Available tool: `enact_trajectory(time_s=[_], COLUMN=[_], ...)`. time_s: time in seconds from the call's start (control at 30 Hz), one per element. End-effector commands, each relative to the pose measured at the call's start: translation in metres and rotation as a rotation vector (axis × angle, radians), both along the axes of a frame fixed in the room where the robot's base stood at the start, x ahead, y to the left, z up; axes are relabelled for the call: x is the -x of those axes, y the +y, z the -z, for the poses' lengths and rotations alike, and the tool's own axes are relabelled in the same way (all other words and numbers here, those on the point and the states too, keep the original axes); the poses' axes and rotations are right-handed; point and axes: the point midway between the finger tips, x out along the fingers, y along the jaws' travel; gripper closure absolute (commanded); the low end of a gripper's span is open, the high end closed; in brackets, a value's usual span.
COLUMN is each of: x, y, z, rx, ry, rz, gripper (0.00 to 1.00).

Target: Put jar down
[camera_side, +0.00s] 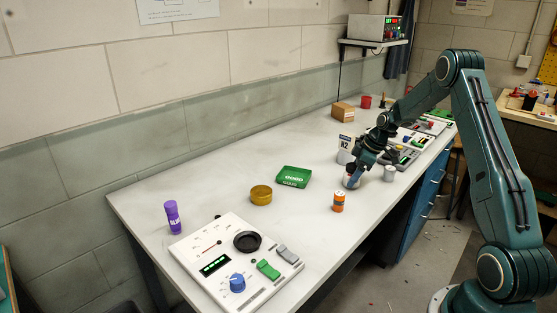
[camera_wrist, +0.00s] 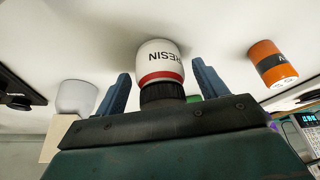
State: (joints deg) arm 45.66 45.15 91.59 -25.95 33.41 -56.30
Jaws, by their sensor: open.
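An orange can (camera_side: 338,202) stands in front of the jar, and a white cylinder (camera_side: 390,173) to its right. A green tray (camera_side: 293,177), yellow dish (camera_side: 261,195), purple bottle (camera_side: 172,216) and control panel (camera_side: 216,241) lie left.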

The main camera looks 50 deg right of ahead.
Motion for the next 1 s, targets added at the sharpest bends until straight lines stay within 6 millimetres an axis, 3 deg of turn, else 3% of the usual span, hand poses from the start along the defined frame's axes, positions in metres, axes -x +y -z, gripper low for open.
enact_trajectory(time_s=[0.6,1.0], x=[0.031,0.037], y=[-0.016,-0.019], z=[-0.085,-0.099], rx=[0.001,0.000], ry=[-0.003,0.000], rz=[0.001,0.000], gripper=[0.28,0.28])
